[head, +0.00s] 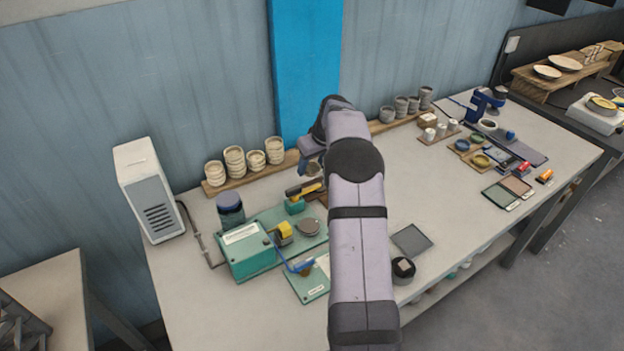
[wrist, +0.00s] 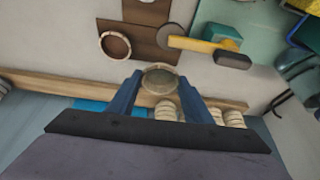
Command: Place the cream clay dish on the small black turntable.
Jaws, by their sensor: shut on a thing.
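My gripper (wrist: 158,85) is shut on a small round cream-tan clay dish (wrist: 160,80), with one blue finger on each side. In the head view my gripper (head: 313,160) is near the wall side of the table, partly hidden by my arm. The dish shows there as a small tan shape (head: 313,169) under the gripper. A small dark round disc (head: 308,228) on the green base plate may be the turntable. A black round object (head: 403,270) with a pale piece on top stands right of my arm. I cannot tell for certain which is the turntable.
Stacked pale cups (head: 235,162) stand on a wooden shelf strip near the gripper. Another round dish (wrist: 115,45) sits on a brown board. A yellow-and-black tool (wrist: 205,45) lies beside it. A dark jar (head: 231,208) and green machine (head: 245,250) stand to the left.

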